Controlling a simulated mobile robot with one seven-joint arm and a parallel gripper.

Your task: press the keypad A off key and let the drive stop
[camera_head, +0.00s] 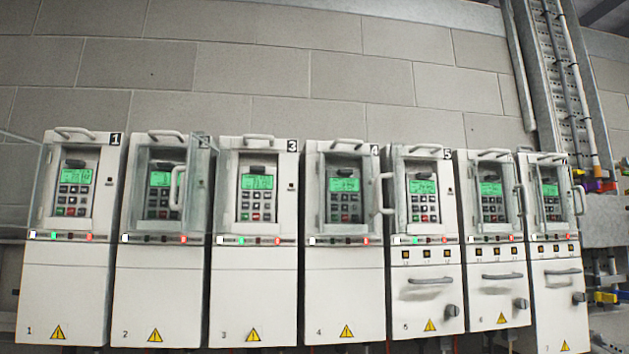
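Several white drive cabinets stand in a row, numbered from 1 at the left. Each has a grey keypad with a lit green display and small coloured keys. The keypads of cabinet 1 (73,190), cabinet 3 (257,192) and cabinet 5 (423,195) look uncovered. Clear doors with handles show at cabinet 2 (196,188), cabinet 4 (362,190) and the two rightmost cabinets. Red and green keys show low on the cabinet 1 keypad. No letter A is readable, so I cannot tell which keypad is A. My gripper is not in view.
A clear panel (40,185) sticks out at cabinet 1's left. The right-hand cabinets have drawer handles and dark knobs (452,311). A grey block wall (250,70) stands behind. A cable tray (560,80) and coloured pipe fittings (606,297) are at the right.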

